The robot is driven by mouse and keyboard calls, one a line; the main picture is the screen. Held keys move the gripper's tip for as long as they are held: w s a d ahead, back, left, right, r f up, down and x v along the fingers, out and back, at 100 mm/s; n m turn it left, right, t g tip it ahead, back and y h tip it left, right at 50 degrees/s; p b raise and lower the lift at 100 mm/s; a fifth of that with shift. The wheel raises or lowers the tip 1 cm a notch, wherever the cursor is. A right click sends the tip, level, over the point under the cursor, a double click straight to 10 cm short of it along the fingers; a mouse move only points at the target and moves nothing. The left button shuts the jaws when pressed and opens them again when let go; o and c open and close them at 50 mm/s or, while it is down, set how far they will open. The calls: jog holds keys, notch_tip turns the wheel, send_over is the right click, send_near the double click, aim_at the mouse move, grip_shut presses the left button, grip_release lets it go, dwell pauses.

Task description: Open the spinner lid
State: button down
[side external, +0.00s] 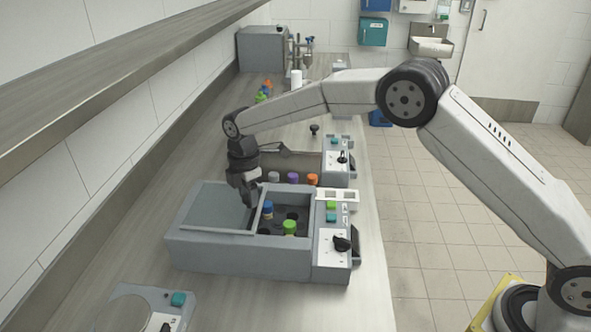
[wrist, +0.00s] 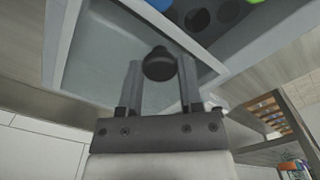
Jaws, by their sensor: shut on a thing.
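The spinner (side external: 240,256) is a grey box on the bench, with a control panel at its right end. Its grey framed lid (side external: 207,208) covers the left part, and the right part of the well is uncovered. Inside are a green-capped tube (side external: 289,228) and a blue-capped tube (side external: 268,210) among dark holes. My gripper (side external: 250,198) points down at the lid's inner edge. In the wrist view, my gripper (wrist: 160,76) has its fingers on either side of a black knob (wrist: 159,64) on the lid and is shut on it. The arm hides the knob in the side view.
A second similar unit (side external: 335,160) with purple, white and orange caps (side external: 293,178) stands just behind. A device with a round plate (side external: 125,312) is at the front left. A shelf (side external: 110,60) overhangs the left side. The bench's right strip is fairly clear.

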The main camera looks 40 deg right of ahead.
aim_at(242, 206)
jog(key=shift+w+a+r, duration=0.15)
jog(key=shift+w+a, duration=0.5)
jog(key=shift+w, duration=0.15)
jog(key=shift+c, duration=1.3)
grip_release()
jog(key=shift+s, duration=0.1)
notch_tip(242, 206, up, 8)
jog(key=shift+d, duration=0.1)
